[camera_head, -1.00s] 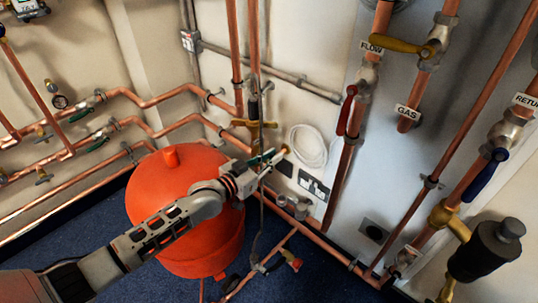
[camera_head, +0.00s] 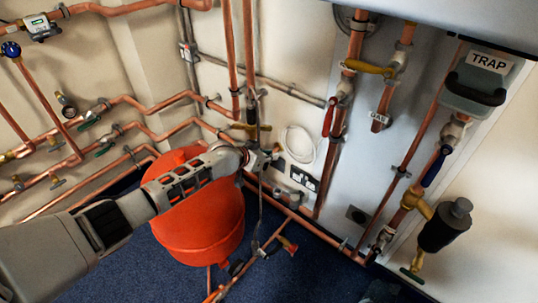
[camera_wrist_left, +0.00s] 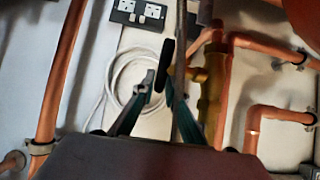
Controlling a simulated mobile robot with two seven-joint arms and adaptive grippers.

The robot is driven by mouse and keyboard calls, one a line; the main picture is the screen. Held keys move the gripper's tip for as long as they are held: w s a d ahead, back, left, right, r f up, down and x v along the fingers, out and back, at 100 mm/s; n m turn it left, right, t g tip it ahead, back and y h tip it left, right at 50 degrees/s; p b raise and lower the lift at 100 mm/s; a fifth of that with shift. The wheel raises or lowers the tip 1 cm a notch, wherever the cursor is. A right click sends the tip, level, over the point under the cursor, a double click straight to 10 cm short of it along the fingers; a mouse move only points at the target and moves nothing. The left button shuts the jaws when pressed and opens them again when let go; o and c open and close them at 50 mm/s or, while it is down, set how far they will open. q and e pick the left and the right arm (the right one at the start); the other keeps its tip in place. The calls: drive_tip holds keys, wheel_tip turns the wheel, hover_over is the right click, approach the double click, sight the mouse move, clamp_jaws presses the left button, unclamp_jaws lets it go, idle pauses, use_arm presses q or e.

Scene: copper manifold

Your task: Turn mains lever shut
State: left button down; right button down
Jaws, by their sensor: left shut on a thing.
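My left gripper (camera_head: 263,158) is at the pipework in the corner, in front of the copper pipes and just below a brass valve (camera_head: 248,127). In the left wrist view its two green-padded fingers (camera_wrist_left: 163,105) are close around a dark lever (camera_wrist_left: 166,58), which appears to be the mains lever. A brass valve body (camera_wrist_left: 210,82) stands right beside the fingers. The lever's far end and its exact contact with the pads are hard to make out. In the head view my gripper and wrist hide the lever. My right gripper is not in view.
A red-orange vessel (camera_head: 205,228) stands beneath my left forearm. Vertical pipes and a thin hanging line pass close to the gripper. A white cable coil (camera_head: 298,143) and sockets (camera_head: 303,178) are on the wall to its right. Other levers, red (camera_head: 329,117) and blue (camera_head: 434,167), are farther right.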

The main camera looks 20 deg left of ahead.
use_arm(q)
drive_tip(key=shift+s+f, duration=0.1)
drive_tip(key=shift+f, duration=0.1)
drive_tip(key=c, duration=2)
unclamp_jaws()
drive_tip(key=shift+r, duration=0.1)
drive_tip(key=shift+r, duration=0.1)
drive_tip(key=v, duration=1.2)
